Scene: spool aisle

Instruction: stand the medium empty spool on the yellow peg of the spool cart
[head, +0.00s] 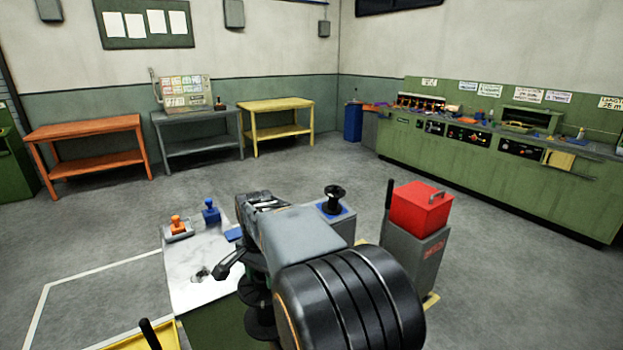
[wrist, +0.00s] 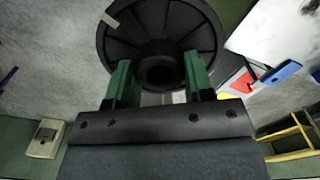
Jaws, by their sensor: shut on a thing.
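My gripper (wrist: 158,85) has two green fingers shut on a black spool (wrist: 160,25) with a ribbed round flange and a central hub. In the head view, this black spool (head: 260,322) hangs upright below my arm, beside the white-topped bench, partly hidden by the arm. The fingers are mostly hidden there. Another, smaller black spool (head: 334,198) stands on a blue base on a grey stand behind my arm. A yellow edge with a black handle (head: 150,335) shows at the bottom left; I cannot tell whether it is the spool cart. No yellow peg can be made out.
The white-topped bench (head: 190,290) carries an orange-knobbed and a blue-knobbed item (head: 211,211). A red box (head: 420,206) sits on a grey cabinet to the right. Orange, grey and yellow tables (head: 276,105) line the far wall. The middle floor is open.

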